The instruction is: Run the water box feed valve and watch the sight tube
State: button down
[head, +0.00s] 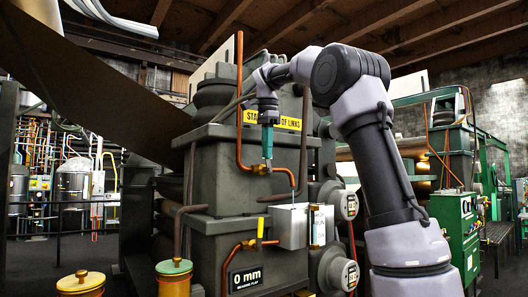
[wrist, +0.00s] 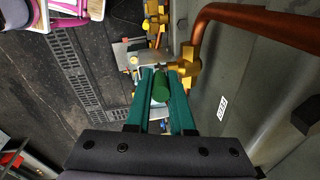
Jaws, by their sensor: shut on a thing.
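My gripper (head: 267,158) points down with its teal fingers at the feed valve (head: 260,169), a brass body on the copper pipe beside the grey machine. In the wrist view my gripper (wrist: 160,74) is shut on the valve's green handle (wrist: 161,90), which sits between the two fingers. The brass valve body (wrist: 186,66) is just beyond the fingertips. Below the pipe's outlet is the silver water box (head: 288,226). The upright sight tube (head: 317,227) with brass-coloured ends is on its right. Its water level is too small to read.
A display (head: 246,278) reads 0 mm. Round dials (head: 349,205) are on the right. Yellow posts with round tops (head: 80,284) stand at front left. The copper pipe (wrist: 225,12) passes close to my gripper.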

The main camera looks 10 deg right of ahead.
jog(key=shift+w+d+r+g+y, duration=0.15)
jog(key=shift+d+g+y, duration=0.2)
jog(key=shift+y, duration=0.3)
jog(key=shift+w+d+f+g+y, duration=0.15)
jog(key=shift+d+g+y, duration=0.1)
jog(key=shift+d+y, duration=0.3)
jog(key=shift+a+r, duration=0.1)
jog(key=c, duration=0.8)
grip_release()
